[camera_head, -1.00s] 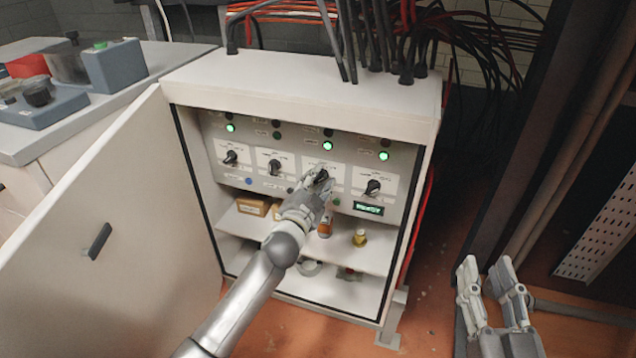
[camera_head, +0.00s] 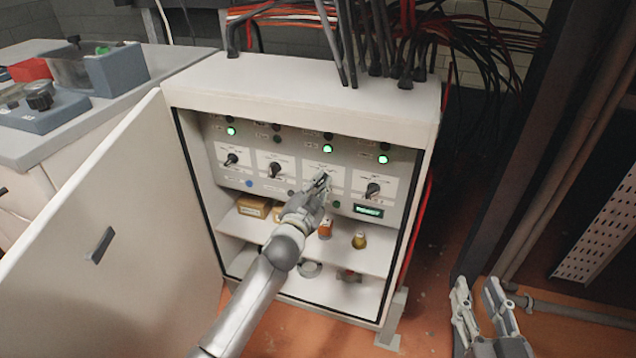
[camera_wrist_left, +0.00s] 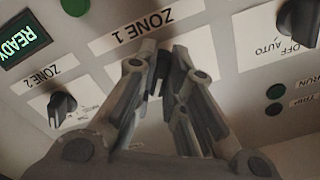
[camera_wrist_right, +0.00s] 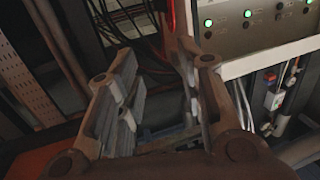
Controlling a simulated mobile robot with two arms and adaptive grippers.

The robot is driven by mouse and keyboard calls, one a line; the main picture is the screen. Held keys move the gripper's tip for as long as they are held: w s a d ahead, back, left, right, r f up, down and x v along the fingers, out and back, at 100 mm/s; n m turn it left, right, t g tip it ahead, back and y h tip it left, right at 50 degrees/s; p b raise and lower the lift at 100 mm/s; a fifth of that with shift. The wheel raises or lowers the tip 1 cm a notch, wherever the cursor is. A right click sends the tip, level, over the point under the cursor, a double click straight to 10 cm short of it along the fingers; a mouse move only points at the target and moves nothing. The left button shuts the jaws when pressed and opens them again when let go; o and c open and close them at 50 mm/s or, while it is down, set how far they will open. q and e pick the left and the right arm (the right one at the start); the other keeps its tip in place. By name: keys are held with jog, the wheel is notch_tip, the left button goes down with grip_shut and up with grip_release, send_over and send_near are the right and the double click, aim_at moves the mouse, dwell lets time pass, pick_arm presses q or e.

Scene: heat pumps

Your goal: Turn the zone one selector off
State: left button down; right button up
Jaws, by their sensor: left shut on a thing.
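The electrical cabinet's panel (camera_head: 345,160) carries a row of black rotary selectors. My left gripper (camera_head: 322,183) is at the third selector from the left. In the left wrist view the upside-down ZONE 1 label (camera_wrist_left: 148,32) lies just above my fingertips. There my left gripper (camera_wrist_left: 160,75) is shut on the dark zone one selector (camera_wrist_left: 153,84), mostly hidden between the fingers. Its pointer direction cannot be read. The ZONE 2 selector (camera_wrist_left: 61,104) is beside it. My right gripper (camera_head: 477,293) is open and empty, low to the right of the cabinet; its fingers stand apart in its wrist view (camera_wrist_right: 157,60).
The open cabinet door (camera_head: 120,220) stands to the left. A shelf (camera_head: 290,238) below the panel holds small boxes and fittings. Green lamps (camera_head: 328,150) and a READY display (camera_head: 368,211) are lit. Black cables (camera_head: 375,40) rise from the cabinet top. A dark post (camera_head: 535,130) stands right.

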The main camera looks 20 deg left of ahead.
pick_arm(q)
jog(key=n+p, duration=0.4)
jog(key=n, duration=0.2)
jog(key=shift+n, duration=0.4)
pick_arm(e)
jog(key=s+d+f+g+h, duration=0.1)
jog(key=s+d+f+g, duration=0.2)
jog(key=s+f+g, duration=0.3)
jog(key=s+d+f+g+h, duration=0.2)
jog(key=s+f+g, duration=0.4)
jog(key=s+f, duration=0.3)
jog(key=shift+d+m+g+h, duration=0.3)
jog(key=shift+d+m, duration=0.1)
jog(key=shift+d, duration=0.2)
jog(key=shift+f, duration=0.1)
pick_arm(q)
jog(key=c, duration=1.5)
grip_release()
jog(key=shift+s+f, duration=0.1)
jog(key=shift+s, duration=0.4)
jog(key=s, duration=1.1)
jog(key=shift+a, duration=0.15)
